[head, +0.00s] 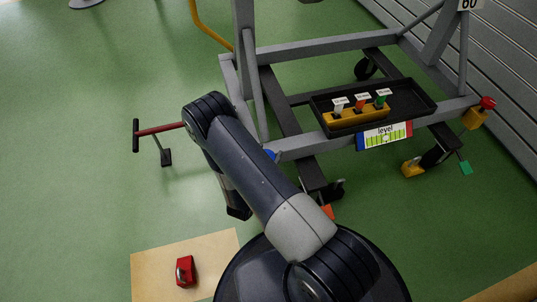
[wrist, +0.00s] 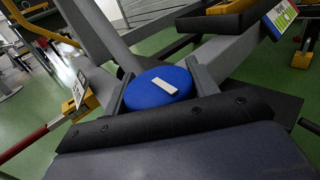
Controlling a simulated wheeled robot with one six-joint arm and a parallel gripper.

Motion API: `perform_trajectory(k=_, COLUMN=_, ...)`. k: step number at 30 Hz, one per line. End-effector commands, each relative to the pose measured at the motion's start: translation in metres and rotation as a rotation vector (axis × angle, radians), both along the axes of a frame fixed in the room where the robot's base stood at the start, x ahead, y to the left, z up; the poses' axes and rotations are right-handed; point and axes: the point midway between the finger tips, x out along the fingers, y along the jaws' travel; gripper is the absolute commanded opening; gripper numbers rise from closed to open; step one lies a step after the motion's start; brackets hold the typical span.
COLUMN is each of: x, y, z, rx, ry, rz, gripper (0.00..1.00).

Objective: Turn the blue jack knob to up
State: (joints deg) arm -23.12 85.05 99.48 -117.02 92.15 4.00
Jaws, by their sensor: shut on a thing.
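The blue jack knob (wrist: 158,88) is a round blue disc with a white bar mark on its face. In the wrist view the mark lies tilted, running from upper left to lower right. My gripper (wrist: 160,76) is shut on the knob, with one dark grey finger on each side of its rim. In the head view only a small piece of the blue knob (head: 270,155) shows beside my arm, at the corner of the grey frame. My gripper is hidden behind my arm there.
The grey wheeled frame (head: 325,45) carries a black tray (head: 420,98) with tagged items in a yellow block (head: 343,119). A level panel (head: 384,136) hangs below it. A red bar (head: 160,129) sticks out left. A red object (head: 185,271) lies on a beige mat (head: 152,268). Green floor is clear at left.

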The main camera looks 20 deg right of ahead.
Motion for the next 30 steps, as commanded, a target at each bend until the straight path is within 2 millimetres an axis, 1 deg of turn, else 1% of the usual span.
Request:
perform_trajectory(k=7, x=0.0008, y=0.0006, z=0.0004, rx=-0.001, ry=0.001, rz=0.106, gripper=0.33)
perform_trajectory(k=18, x=0.0010, y=0.0019, z=0.0002, rx=0.001, ry=0.000, rz=0.122, gripper=0.33)
perform_trajectory(k=19, x=0.0010, y=0.0019, z=0.0002, rx=0.001, ry=0.000, rz=0.122, gripper=0.58)
perform_trajectory(k=26, x=0.0010, y=0.0019, z=0.0001, rx=0.002, ry=0.001, rz=0.121, gripper=0.77)
perform_trajectory(k=30, x=0.0010, y=0.0019, z=0.0000, rx=0.002, ry=0.001, rz=0.121, gripper=0.77)
